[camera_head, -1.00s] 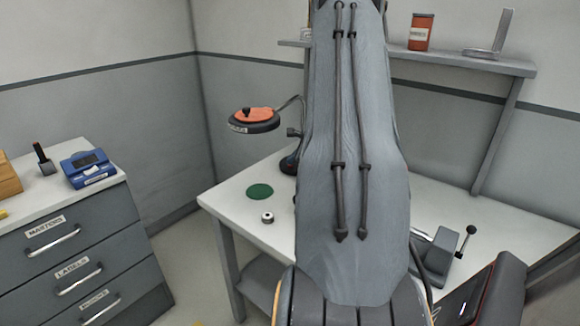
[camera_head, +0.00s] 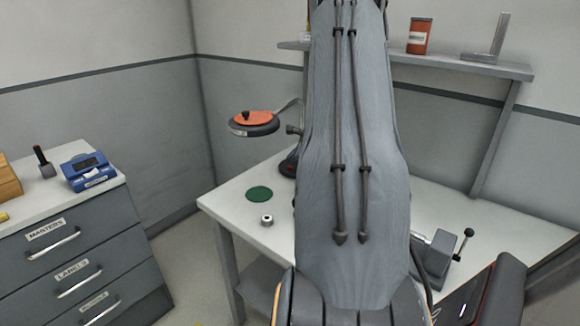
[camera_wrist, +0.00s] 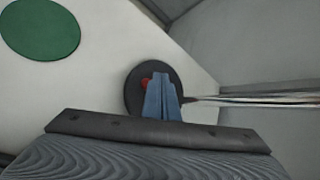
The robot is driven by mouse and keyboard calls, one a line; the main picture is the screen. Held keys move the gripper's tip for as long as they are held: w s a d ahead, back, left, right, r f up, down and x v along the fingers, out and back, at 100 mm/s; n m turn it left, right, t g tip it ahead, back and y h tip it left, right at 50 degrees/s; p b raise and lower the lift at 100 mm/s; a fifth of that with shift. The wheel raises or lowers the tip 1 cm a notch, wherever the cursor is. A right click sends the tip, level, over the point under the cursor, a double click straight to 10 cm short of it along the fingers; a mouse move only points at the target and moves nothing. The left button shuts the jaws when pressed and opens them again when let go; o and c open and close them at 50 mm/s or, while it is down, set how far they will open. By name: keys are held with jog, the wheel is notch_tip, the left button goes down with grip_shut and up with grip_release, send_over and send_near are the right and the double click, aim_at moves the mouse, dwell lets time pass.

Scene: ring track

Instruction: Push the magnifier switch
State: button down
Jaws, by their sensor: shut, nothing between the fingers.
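The magnifier's round head (camera_head: 254,124), orange on top with a dark rim, hangs over the left part of the table in the head view. Its dark base (camera_head: 288,166) is partly hidden by my arm. In the wrist view the round dark base (camera_wrist: 134,99) lies on the white tabletop, with a metal post running right. A small red switch (camera_wrist: 145,83) shows on the base, partly covered by my fingers. My gripper (camera_wrist: 161,82) is shut and empty, its blue fingers over the base, close beside the switch. Contact cannot be told. The head view hides my gripper.
A green disc (camera_head: 259,194) and a small white ring-shaped part (camera_head: 267,220) lie on the white table (camera_head: 225,201). A grey device with a black-knobbed lever (camera_head: 436,252) stands at the right. A shelf (camera_head: 505,68) is above; a drawer cabinet (camera_head: 75,255) stands left.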

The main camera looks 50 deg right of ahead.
jog(key=shift+r+p, duration=1.3)
jog(key=shift+r, duration=1.2)
